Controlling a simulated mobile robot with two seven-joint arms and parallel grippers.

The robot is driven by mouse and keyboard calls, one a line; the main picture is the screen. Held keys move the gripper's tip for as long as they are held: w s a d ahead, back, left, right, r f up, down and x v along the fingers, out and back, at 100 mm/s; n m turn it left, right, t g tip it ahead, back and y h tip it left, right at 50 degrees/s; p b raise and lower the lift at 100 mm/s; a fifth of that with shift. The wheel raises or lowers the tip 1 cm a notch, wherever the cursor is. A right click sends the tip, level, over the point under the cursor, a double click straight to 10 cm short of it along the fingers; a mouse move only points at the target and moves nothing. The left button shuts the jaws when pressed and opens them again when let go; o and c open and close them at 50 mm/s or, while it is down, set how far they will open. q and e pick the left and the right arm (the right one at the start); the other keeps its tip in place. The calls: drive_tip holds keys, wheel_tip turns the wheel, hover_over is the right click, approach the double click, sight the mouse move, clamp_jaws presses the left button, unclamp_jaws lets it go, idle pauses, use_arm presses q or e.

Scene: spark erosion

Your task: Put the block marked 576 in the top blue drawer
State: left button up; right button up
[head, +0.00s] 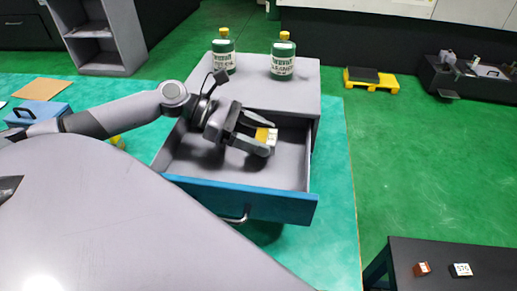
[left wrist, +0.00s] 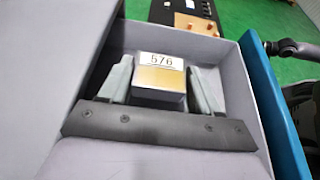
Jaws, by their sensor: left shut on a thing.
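The block marked 576 (left wrist: 160,78) has a white label on one face and a yellow-tan face beside it. It sits between the fingers of my left gripper (left wrist: 162,88), which is shut on it. In the head view the left gripper (head: 258,142) and the block (head: 265,135) are over the open blue-fronted drawer (head: 240,197), within its walls. I cannot tell whether the block touches the drawer floor. The drawer is pulled out of a grey cabinet (head: 290,97). My right gripper is not in view.
Two green bottles with yellow caps (head: 223,52) (head: 283,58) stand on the cabinet top. A dark table (head: 440,255) at lower right holds a red-brown block (head: 422,269) and a white-labelled block (head: 461,270). Green floor to the right is mostly clear.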

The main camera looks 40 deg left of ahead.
sight(258, 158)
use_arm(q)
wheel_tip(258, 158, down, 3)
drive_tip(key=shift+f, duration=0.5)
drive_tip(key=o, duration=1.5)
drive_tip(key=shift+f, duration=0.15)
drive_tip(key=shift+p+v, duration=0.65)
drive_tip(key=shift+v, duration=5.4)
drive_tip(key=shift+d, duration=0.1)
